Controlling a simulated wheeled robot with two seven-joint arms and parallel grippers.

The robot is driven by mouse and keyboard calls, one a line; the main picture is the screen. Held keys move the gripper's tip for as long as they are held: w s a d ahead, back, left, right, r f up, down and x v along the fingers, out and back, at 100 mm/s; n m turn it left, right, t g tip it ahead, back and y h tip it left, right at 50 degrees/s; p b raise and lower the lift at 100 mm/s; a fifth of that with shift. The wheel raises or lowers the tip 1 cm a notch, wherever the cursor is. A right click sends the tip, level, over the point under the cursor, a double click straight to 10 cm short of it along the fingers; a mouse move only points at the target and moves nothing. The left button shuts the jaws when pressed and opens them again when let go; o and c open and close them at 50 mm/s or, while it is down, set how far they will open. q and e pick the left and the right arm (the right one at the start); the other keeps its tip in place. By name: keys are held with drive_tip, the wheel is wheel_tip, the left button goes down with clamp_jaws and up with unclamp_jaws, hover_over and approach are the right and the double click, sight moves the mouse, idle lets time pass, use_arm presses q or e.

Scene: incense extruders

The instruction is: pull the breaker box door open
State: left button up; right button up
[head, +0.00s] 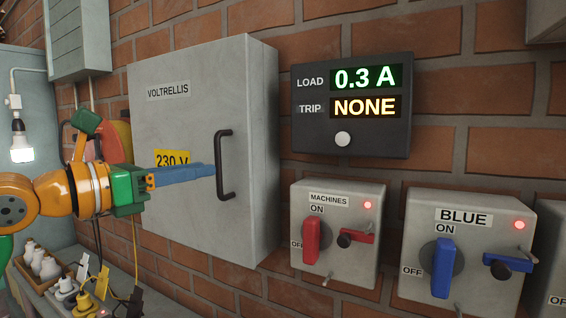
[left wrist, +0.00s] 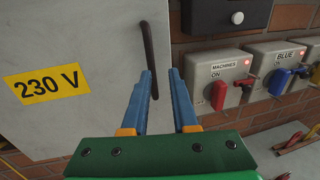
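The breaker box (head: 265,150) is a grey cabinet on the brick wall, and its door (head: 190,115) looks closed. The door carries a VOLTRELLIS label and a yellow 230 V sign. A dark upright bar handle (head: 221,165) is on the door's right side. My left gripper (head: 212,170) reaches in from the left, its blue fingertips close to the handle. In the left wrist view the two fingers (left wrist: 161,71) are apart with nothing clearly held. The handle (left wrist: 148,45) lines up with the left fingertip there, partly hidden; I cannot tell whether they touch. My right gripper is not in view.
Right of the box are a LOAD/TRIP display (head: 352,140), a MACHINES switch box (head: 338,265) and a BLUE switch box (head: 460,285). Below left, a bench holds a wooden tray (head: 35,283) of bulbs and several plugs. A lit bulb (head: 20,145) hangs at far left.

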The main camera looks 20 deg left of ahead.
sight(216, 162)
use_arm(q)
drive_tip(key=w+p, duration=0.1)
drive_tip(key=w, duration=0.2)
drive_tip(key=w+p, duration=0.1)
drive_tip(key=shift+w+a+r+p, duration=0.2)
drive_tip(key=shift+a+p, duration=0.15)
drive_tip(key=shift+w+d+f, duration=0.15)
drive_tip(key=shift+w+d, duration=0.3)
drive_tip(key=shift+w, duration=0.25)
drive_tip(key=shift+w+d+f, duration=0.1)
drive_tip(key=shift+w+d, duration=0.1)
drive_tip(key=shift+s+a, duration=0.15)
clamp_jaws()
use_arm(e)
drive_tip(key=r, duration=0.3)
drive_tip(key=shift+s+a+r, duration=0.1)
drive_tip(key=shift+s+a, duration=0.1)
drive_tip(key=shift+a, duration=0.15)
